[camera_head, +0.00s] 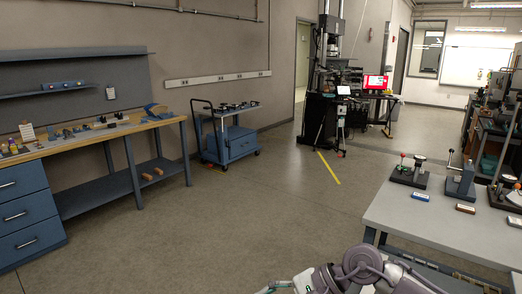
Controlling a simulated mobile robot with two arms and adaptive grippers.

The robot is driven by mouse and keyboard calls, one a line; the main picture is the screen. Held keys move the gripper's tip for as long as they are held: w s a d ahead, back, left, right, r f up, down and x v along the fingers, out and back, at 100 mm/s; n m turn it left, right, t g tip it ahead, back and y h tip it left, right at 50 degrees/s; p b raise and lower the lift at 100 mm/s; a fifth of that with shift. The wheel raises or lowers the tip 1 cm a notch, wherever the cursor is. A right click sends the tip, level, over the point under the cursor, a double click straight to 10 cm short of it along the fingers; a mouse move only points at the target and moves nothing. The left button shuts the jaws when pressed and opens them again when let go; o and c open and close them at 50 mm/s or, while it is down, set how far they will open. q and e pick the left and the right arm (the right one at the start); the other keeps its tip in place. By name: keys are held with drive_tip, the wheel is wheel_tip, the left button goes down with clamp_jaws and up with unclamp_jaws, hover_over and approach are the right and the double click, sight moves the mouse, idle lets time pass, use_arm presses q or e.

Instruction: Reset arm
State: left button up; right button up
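My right arm (362,265) comes in at the bottom edge, right of the middle, as grey rounded links bent at a joint. Its far end, which seems to be my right gripper (272,289), is cut by the bottom edge, so its fingers cannot be made out. My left arm and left gripper are not in view. No object is seen in a gripper.
A grey table (435,220) with lever devices stands close at right. A blue workbench (120,142) with small parts lines the left wall. A blue cart (229,143) and a tall black machine (322,108) stand farther back. The middle floor is clear.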

drive_tip(key=s+a+r+m+t+y, duration=0.2)
drive_tip(key=a+r+m+t+y, duration=0.4)
drive_tip(key=r+m+y, duration=0.45)
drive_tip(key=w+d+f+m+t+h, duration=0.25)
drive_tip(key=d+m+t+h, duration=0.5)
drive_tip(key=m, duration=0.85)
drive_tip(key=w+d+f+m+t+h, duration=0.25)
drive_tip(key=d+m+t+h, duration=0.45)
drive_tip(key=m, duration=0.9)
drive_tip(key=s+d+f+m+g+h, duration=0.4)
drive_tip(key=d+f+m+g+h, duration=0.2)
drive_tip(key=f+m, duration=0.3)
drive_tip(key=s+d+f+m+g, duration=0.2)
drive_tip(key=s+f+m+g, duration=0.25)
drive_tip(key=s+f, duration=0.4)
drive_tip(key=s+d+f+m+g, duration=0.25)
drive_tip(key=s+f+g, duration=0.35)
drive_tip(key=s, duration=0.6)
drive_tip(key=s+f+g+b, duration=0.25)
drive_tip(key=f+b, duration=0.35)
drive_tip(key=f, duration=2.7)
drive_tip(key=s+d+f+b, duration=0.2)
drive_tip(key=s+f+b, duration=0.2)
drive_tip(key=s+f, duration=1.2)
wheel_tip(320, 180, down, 3)
drive_tip(key=shift+s+d+f+h, duration=0.15)
drive_tip(key=shift+s+h, duration=0.15)
drive_tip(key=shift+s, duration=0.05)
